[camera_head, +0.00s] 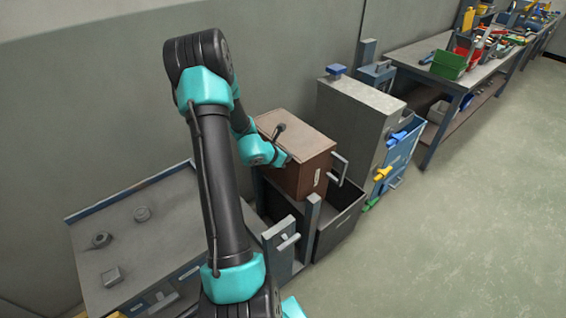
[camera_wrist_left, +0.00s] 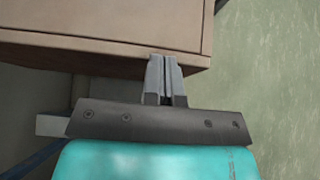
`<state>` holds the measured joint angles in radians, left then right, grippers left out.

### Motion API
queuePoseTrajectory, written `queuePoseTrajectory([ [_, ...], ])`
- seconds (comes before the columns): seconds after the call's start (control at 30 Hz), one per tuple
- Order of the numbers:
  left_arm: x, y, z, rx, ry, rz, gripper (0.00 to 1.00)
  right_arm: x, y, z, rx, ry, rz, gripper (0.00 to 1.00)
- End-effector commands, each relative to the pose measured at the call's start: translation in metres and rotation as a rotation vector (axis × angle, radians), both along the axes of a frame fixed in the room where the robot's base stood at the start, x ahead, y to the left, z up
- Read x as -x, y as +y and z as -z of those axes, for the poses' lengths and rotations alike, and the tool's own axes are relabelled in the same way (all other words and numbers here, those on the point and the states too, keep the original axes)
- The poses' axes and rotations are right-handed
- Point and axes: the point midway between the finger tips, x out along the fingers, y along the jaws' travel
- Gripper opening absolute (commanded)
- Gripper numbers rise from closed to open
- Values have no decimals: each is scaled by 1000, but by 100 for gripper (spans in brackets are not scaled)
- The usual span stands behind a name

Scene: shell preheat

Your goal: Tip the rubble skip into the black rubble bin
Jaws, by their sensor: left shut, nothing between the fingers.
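A brown box-shaped skip (camera_head: 310,172), which I take for the rubble skip, sits level with a flat brown top and a grey bar handle (camera_head: 339,170) on its right side. The black rubble bin (camera_head: 338,232) stands open below it, partly covered by it. No rubble shows. My left wrist is at the skip's left side in the head view, where its fingertips are not clear. In the left wrist view my left gripper (camera_wrist_left: 165,78) is shut and empty, its tips at the edge of the brown skip (camera_wrist_left: 105,42); contact cannot be told. My right gripper is not in view.
A grey post (camera_head: 312,225) and a grey lever (camera_head: 288,243) stand left of the bin. A workbench (camera_head: 115,250) with small metal parts lies at left. The floor at right is clear.

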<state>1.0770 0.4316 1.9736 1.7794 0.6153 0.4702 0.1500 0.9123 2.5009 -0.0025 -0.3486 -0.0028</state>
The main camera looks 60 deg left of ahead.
Motion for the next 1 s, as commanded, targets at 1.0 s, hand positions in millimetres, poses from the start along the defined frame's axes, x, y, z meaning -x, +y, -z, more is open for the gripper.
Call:
queuePoseTrajectory([
  [1.0, -9, -1, -6, -1, -3, 4, 0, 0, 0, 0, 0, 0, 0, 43],
])
